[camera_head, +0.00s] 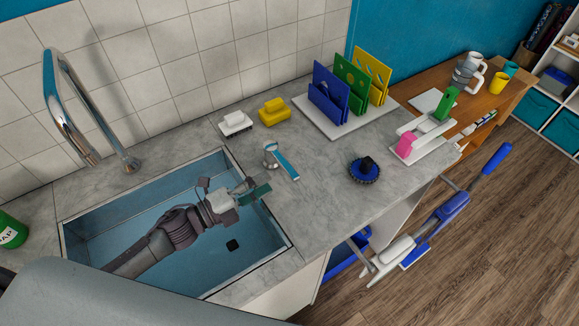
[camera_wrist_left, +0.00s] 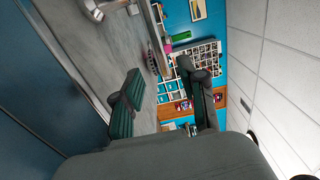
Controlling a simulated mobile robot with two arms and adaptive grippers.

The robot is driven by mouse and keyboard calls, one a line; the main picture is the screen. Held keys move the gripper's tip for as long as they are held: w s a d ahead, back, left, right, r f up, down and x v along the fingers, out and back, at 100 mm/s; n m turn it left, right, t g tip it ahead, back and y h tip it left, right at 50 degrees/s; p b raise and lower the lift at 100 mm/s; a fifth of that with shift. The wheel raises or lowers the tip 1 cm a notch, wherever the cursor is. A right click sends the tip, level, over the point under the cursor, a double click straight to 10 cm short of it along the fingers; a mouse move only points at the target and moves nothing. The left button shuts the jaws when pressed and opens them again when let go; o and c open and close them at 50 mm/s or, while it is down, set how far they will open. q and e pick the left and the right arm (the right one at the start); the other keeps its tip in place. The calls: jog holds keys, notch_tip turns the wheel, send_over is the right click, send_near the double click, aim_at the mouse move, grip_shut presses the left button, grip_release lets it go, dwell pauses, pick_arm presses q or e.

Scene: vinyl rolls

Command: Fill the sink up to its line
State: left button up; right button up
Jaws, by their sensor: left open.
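A metal knob with a blue lever (camera_head: 285,166) stands on the counter right of the sink. My left gripper (camera_head: 252,190) is over the sink's right part, left of and apart from the lever. In the wrist view its dark green fingers (camera_wrist_left: 160,100) are spread with nothing between them. My right gripper does not show.
White (camera_head: 236,122) and yellow (camera_head: 274,113) blocks and a rack of coloured boards (camera_head: 345,85) stand along the back counter. A dark blue round brush (camera_head: 365,170) lies right of the lever. A green-labelled bottle (camera_head: 10,232) is far left. The front counter right of the sink is clear.

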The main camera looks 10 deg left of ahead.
aim_at(286, 172)
pick_arm(q)
jog(key=p+x, duration=0.1)
jog(key=x, duration=0.5)
jog(key=shift+w+d, duration=0.2)
jog(key=shift+w, duration=0.1)
jog(key=shift+w+d+p, duration=0.4)
jog(key=shift+w+d, duration=0.1)
jog(key=shift+d, duration=0.05)
jog(key=shift+c, duration=0.2)
grip_shut()
jog(key=shift+f, duration=0.1)
